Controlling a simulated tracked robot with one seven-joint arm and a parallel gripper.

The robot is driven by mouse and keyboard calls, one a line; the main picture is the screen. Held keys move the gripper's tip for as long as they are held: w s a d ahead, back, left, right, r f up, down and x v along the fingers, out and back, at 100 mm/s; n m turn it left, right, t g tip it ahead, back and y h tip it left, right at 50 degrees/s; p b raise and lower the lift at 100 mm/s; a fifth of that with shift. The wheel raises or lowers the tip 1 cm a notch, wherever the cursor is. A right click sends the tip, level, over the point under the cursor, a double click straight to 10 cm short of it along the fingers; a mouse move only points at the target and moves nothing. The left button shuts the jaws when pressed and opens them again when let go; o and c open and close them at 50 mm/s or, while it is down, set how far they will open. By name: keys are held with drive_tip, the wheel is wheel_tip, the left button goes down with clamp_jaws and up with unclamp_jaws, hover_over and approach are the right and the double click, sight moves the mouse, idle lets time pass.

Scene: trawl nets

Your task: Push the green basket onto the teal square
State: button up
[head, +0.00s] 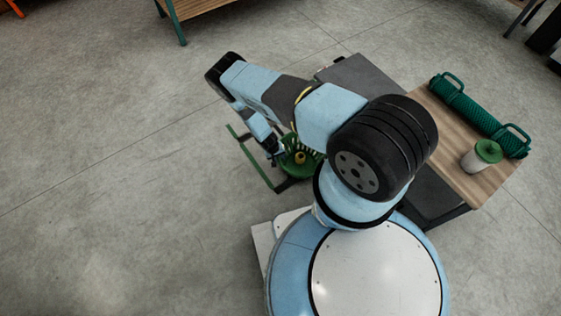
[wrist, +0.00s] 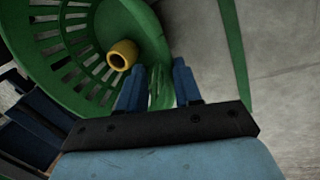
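The green basket (head: 297,168) is a round, slatted bowl on the floor beside my arm, partly hidden by it. It fills the upper left of the wrist view (wrist: 150,30), with a yellow ring-like piece (wrist: 123,54) inside. A thin green outline (head: 256,166) lies on the floor at the basket's left; it looks like the teal square's edge, and the rest is hidden. My gripper (head: 274,150) is low at the basket's left side. In the wrist view its blue fingers (wrist: 158,68) are apart, with green basket parts showing between them; contact is unclear.
A wooden-topped table (head: 452,150) stands at the right with a teal net roll (head: 466,104) and a white cup with a green lid (head: 481,157). A dark grey surface (head: 357,75) adjoins it behind my arm. The floor at the left is clear.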

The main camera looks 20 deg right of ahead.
drive_tip(key=shift+x, duration=2.6)
clamp_jaws()
